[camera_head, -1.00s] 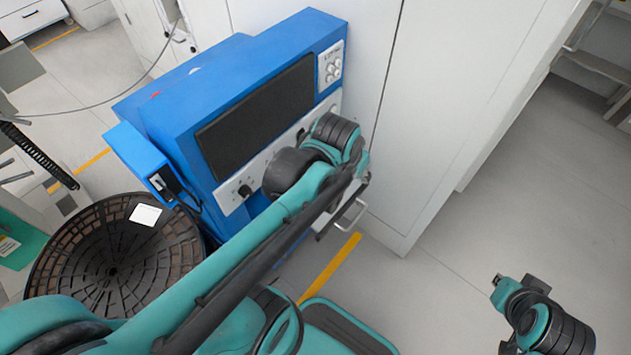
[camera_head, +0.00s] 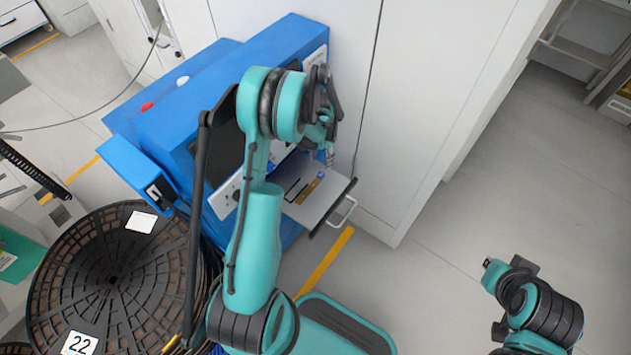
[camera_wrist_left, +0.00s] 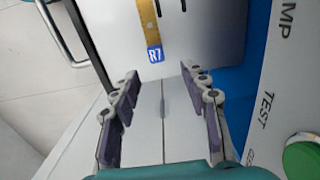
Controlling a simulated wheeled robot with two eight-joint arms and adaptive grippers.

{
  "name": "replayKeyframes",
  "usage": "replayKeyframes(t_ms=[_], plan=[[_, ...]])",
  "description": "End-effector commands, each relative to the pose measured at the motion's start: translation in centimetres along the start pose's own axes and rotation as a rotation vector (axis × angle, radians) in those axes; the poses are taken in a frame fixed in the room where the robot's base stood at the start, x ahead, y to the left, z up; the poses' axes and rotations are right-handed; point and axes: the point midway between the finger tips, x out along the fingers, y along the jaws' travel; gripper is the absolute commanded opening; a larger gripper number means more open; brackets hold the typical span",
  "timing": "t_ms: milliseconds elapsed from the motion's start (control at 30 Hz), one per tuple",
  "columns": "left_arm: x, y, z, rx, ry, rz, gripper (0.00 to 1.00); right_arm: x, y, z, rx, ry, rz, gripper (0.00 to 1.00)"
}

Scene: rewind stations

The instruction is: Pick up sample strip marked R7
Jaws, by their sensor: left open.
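The sample strip marked R7 (camera_wrist_left: 149,22) is a narrow gold strip with a blue label reading R7 at its near end. It lies flat on a pale pulled-out drawer (camera_head: 320,205) of the blue machine. In the head view the strip (camera_head: 311,188) shows small on the drawer. My left gripper (camera_wrist_left: 160,76) is open and empty, its fingers apart with the label just beyond the fingertips, between their lines.
The blue machine (camera_head: 185,110) stands behind the drawer, with a green button (camera_wrist_left: 302,160) near it in the wrist view. A white cabinet (camera_head: 420,110) is to its right. A large black reel (camera_head: 75,250) is at left. The floor at right is open.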

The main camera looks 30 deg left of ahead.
Motion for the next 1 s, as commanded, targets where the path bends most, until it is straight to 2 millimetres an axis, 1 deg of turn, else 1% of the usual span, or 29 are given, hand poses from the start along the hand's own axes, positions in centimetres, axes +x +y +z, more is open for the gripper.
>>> replayKeyframes(t_ms=[33, 100, 267, 400, 500, 600, 767, 867, 900, 933, 967, 1000], plan=[[0.9, 0.0, 0.0, 0.0, 0.0, 0.0, 0.45, 0.4, 0.0, 0.3, 0.0, 0.0, 0.0, 0.0], [1.7, 0.0, 0.0, 0.0, 0.0, 0.0, 0.45, 0.7, 0.0, 0.5, 0.0, 0.0, 0.0, 0.0], [3.0, 0.2, 0.3, 0.0, 0.001, 0.0, 0.45, 1.3, 0.0, 1.0, 0.0, 0.0, 0.0, 0.0], [5.3, 0.5, 0.9, -0.001, 0.001, 0.0, 0.45, 2.5, 0.0, 1.8, 0.0, 0.0, 0.0, 0.0], [6.7, 0.5, 0.8, -0.001, 0.001, 0.0, 0.45, 3.0, 0.0, 2.1, 0.0, 0.0, 0.0, 0.0], [7.0, 0.5, 0.8, -0.001, 0.001, 0.0, 0.45, 3.1, 0.0, 2.2, 0.0, 0.0, 0.0, 0.0], [6.9, 0.5, 0.8, -0.001, 0.001, 0.0, 0.45, 2.9, 0.0, 2.1, 0.0, 0.0, 0.0, 0.0], [6.9, 0.5, 0.8, -0.001, 0.001, 0.0, 0.21, 2.9, 0.0, 2.1, 0.0, 0.0, 0.0, 0.0], [6.9, 0.5, 0.8, -0.001, 0.001, 0.0, 0.11, 2.9, 0.0, 2.1, 0.0, 0.0, 0.0, 0.0], [6.9, 0.5, 0.8, -0.001, 0.001, 0.0, 0.03, 2.9, 0.0, 2.1, 0.0, 0.0, 0.0, 0.0], [6.9, 0.5, 0.8, -0.001, 0.001, 0.0, 0.0, 2.9, 0.0, 2.1, 0.0, 0.0, 0.0, 0.0], [6.9, 0.5, 0.8, -0.001, 0.001, -0.001, 0.0, 2.9, 0.0, 2.1, 0.0, 0.0, 0.0, 0.0]])
